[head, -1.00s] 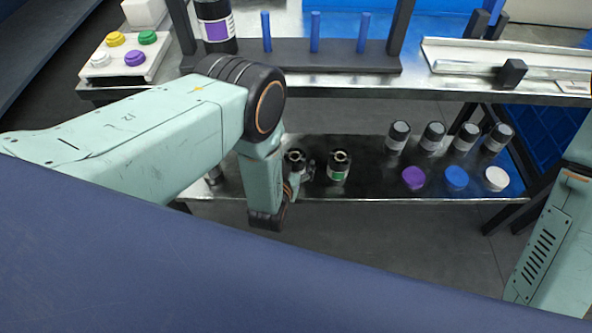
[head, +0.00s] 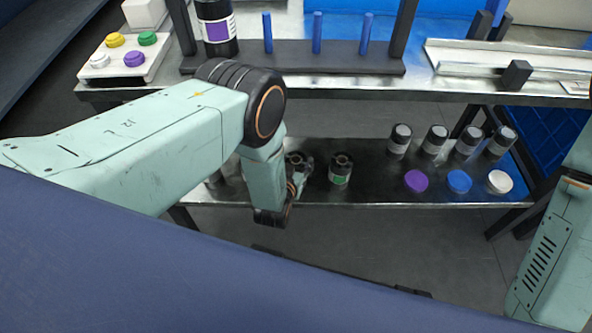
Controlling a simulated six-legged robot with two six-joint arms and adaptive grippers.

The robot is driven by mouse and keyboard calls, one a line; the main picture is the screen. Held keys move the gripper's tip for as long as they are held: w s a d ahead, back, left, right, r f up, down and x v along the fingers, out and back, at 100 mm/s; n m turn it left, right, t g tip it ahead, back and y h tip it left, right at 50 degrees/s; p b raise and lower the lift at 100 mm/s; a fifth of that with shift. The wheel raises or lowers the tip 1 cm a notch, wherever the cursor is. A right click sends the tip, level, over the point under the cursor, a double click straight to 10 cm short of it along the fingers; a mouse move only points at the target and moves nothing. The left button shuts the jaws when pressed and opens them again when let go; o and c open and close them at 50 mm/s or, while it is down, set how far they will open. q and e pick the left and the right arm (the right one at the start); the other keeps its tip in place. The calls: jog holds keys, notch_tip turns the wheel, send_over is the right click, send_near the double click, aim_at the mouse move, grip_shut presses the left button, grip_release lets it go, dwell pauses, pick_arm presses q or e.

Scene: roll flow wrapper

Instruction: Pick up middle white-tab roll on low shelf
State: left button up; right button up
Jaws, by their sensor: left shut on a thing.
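My left arm reaches down to the low shelf (head: 390,190). My left gripper (head: 300,178) is mostly hidden behind its own wrist and is shut on a dark roll (head: 298,159), of which only the upper part with its core shows. The roll's tab colour is hidden. A dark roll with a green label (head: 341,169) stands upright just right of the gripper. Part of another roll (head: 214,179) shows left of the wrist, largely covered by my arm. My right gripper is out of view.
Several dark rolls with pale labels (head: 434,141) stand at the shelf's right, behind purple (head: 416,181), blue (head: 459,181) and white (head: 499,182) pieces.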

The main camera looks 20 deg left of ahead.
pick_arm(q)
jog(key=c, duration=0.6)
